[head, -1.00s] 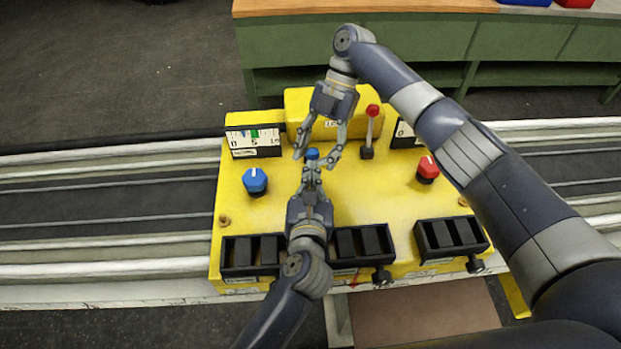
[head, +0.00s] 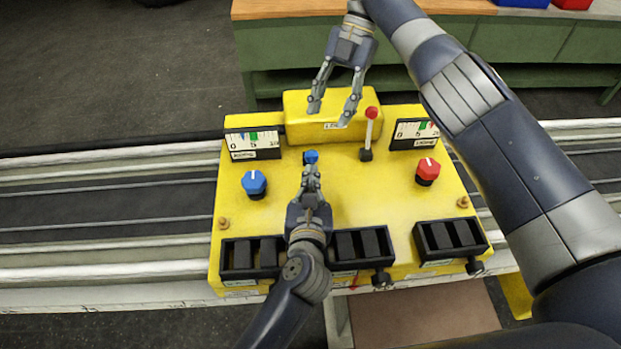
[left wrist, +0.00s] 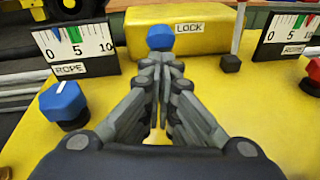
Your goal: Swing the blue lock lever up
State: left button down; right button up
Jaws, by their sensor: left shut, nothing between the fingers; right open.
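The blue lock lever shows its blue knob (head: 311,157) near the middle of the yellow panel, in front of the raised yellow box marked LOCK; the knob also shows in the left wrist view (left wrist: 161,37). My left gripper (head: 311,168) is shut with nothing between its fingers. Its fingertips are just in front of the knob, and in the left wrist view they hide the lever's shaft. I cannot tell whether they touch it. My right gripper (head: 331,115) is open and empty above the yellow box, behind the lever.
A red-topped lever (head: 370,130) stands right of the knob. A blue dial (head: 255,182) and a red dial (head: 427,170) flank the panel. Two gauges (head: 253,144) stand at the back. Black slotted blocks (head: 450,236) line the front edge. A green bench (head: 420,45) stands behind.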

jog(key=shift+w+d+r, duration=0.15)
jog(key=shift+d+r, duration=0.05)
jog(key=shift+r, duration=0.2)
